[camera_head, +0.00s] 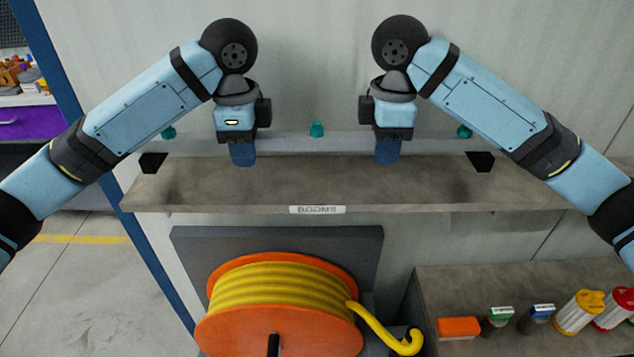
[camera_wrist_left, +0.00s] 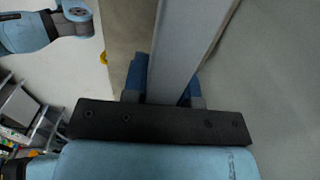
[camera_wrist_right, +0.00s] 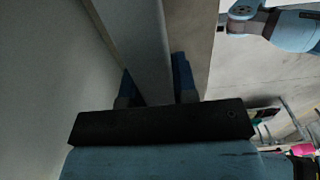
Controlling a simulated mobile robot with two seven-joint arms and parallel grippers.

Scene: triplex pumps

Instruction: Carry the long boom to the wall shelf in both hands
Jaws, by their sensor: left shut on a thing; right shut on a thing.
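The long boom (camera_head: 300,145) is a grey bar with teal fittings along its top. It lies level across the head view, above the back part of the wall shelf (camera_head: 315,186), which has a "BOOMS" label. My left gripper (camera_head: 242,155) is shut on the boom left of its middle, and my right gripper (camera_head: 388,153) is shut on it right of its middle. The left wrist view shows the boom (camera_wrist_left: 187,45) between the blue fingers, and so does the right wrist view (camera_wrist_right: 138,45). I cannot tell whether the boom touches the shelf.
Black blocks stand near the boom's left end (camera_head: 153,163) and right end (camera_head: 481,161). Below are an orange reel (camera_head: 270,334) with yellow hose and a lower bench (camera_head: 460,283) with several small items. The wall (camera_head: 310,60) is close behind. The shelf's front is clear.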

